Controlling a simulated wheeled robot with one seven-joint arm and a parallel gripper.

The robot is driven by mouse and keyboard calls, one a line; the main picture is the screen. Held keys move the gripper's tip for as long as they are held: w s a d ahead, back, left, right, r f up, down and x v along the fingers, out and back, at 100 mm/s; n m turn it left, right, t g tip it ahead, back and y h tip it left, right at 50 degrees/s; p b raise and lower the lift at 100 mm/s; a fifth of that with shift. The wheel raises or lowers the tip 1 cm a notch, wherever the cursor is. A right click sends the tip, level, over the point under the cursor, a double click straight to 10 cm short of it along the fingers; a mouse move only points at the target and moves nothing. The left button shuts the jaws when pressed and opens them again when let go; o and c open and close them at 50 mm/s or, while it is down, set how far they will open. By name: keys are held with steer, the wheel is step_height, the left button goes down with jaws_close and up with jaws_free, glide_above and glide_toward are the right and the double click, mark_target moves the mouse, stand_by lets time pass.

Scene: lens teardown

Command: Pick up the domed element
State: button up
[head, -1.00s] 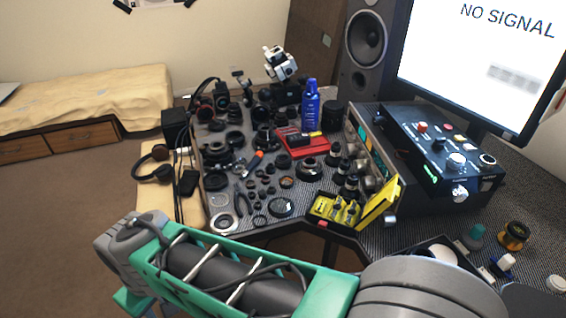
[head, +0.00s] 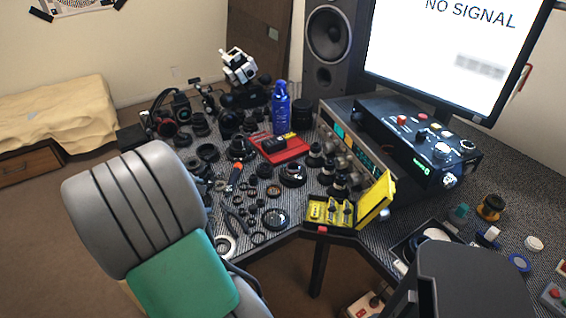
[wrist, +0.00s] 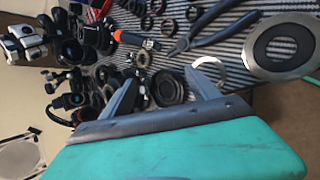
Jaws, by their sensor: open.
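I cannot tell for sure which piece is the domed element. A round glassy piece in a dark ring (head: 275,218) lies near the front edge of the table, and a pale round piece (head: 436,234) sits in a dark tray at the right. My gripper (wrist: 165,80) is open in the wrist view, with its two grey fingers spread apart. Dark rings on the striped mat show between and beyond the fingers, and nothing is clearly held. In the head view my arm hides the gripper.
A yellow open case (head: 330,212), a red tray (head: 281,149) and a blue bottle (head: 281,108) stand among many lens parts. Pliers (head: 234,221) lie at the front left. A black control box (head: 418,140) and monitor (head: 450,50) fill the back right.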

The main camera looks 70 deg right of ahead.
mark_target(292, 166)
steer(key=s+d, duration=0.2)
steer(key=s+d+n+g+h, duration=0.1)
steer(key=s+d, duration=0.1)
steer(key=d, duration=0.1)
steer(key=s+d+n+g, duration=0.1)
steer(key=s+d, duration=0.2)
steer(key=shift+d, duration=0.15)
steer(key=s+d+n+g+h, duration=0.1)
steer(key=s+d, duration=0.1)
steer(key=s, duration=0.1)
steer(key=s+d+n+g, duration=0.1)
steer(key=s+d, duration=0.2)
steer(key=s, duration=0.1)
steer(key=s+d+n+g+h+p, duration=0.1)
steer(key=s+d+n, duration=0.1)
steer(key=s, duration=0.1)
steer(key=shift+s+d+r+g+h, duration=0.3)
steer(key=shift+s+d, duration=0.05)
steer(key=shift+d, duration=0.05)
steer(key=x, duration=0.8)
steer(key=shift+s+a, duration=0.1)
steer(key=shift+s, duration=0.1)
steer(key=shift+r, duration=0.1)
steer(key=c, duration=1.5)
steer(key=shift+o, duration=0.2)
steer(key=shift+r, duration=0.1)
